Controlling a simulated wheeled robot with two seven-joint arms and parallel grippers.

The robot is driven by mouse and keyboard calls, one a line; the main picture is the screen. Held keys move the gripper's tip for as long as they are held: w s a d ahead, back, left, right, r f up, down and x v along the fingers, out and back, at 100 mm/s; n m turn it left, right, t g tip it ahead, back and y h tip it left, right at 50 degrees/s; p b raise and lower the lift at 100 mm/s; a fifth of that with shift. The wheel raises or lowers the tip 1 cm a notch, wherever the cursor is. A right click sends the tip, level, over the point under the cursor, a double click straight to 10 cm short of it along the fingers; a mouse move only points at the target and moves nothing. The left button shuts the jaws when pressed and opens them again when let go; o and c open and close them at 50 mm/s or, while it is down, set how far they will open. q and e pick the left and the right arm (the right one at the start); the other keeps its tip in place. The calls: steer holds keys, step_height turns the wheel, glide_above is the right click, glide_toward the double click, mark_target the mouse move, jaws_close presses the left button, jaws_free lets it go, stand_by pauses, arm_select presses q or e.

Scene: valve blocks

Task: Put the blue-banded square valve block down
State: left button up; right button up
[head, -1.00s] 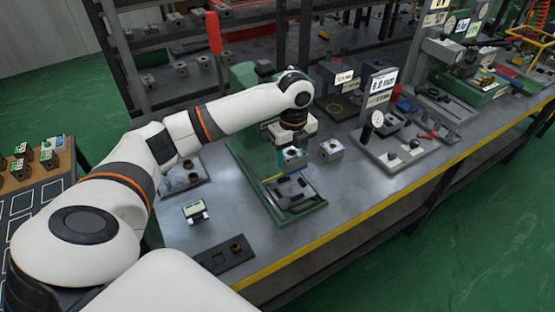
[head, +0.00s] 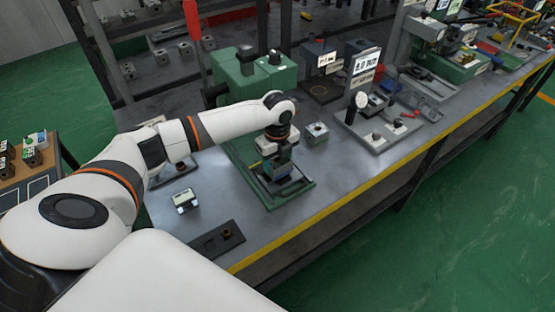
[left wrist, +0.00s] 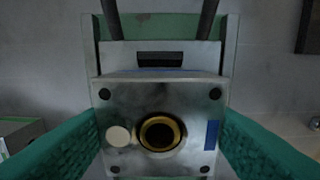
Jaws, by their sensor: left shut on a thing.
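My left gripper (head: 281,148) is shut on a grey metal valve block (head: 283,169). In the left wrist view the block (left wrist: 158,95) sits between my two green fingers. Its face shows a brass-ringed hole, a pale round disc, dark corner holes and a blue mark at the right. In the head view I hold it over the green-framed fixture (head: 292,202) on the bench. Whether it touches the fixture is hidden by the gripper and block. My right gripper is not in view.
Another metal block (head: 315,133) stands on the grey bench right of the fixture. A green machine (head: 250,75) stands behind. The bench has a yellow front edge (head: 340,210).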

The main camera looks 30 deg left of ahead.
arm_select(q)
steer(key=shift+f, duration=0.15)
steer(key=shift+f, duration=0.4)
steer(key=o, duration=1.3)
steer(key=shift+r, duration=0.1)
step_height(320, 180, up, 13)
steer(key=b, duration=0.1)
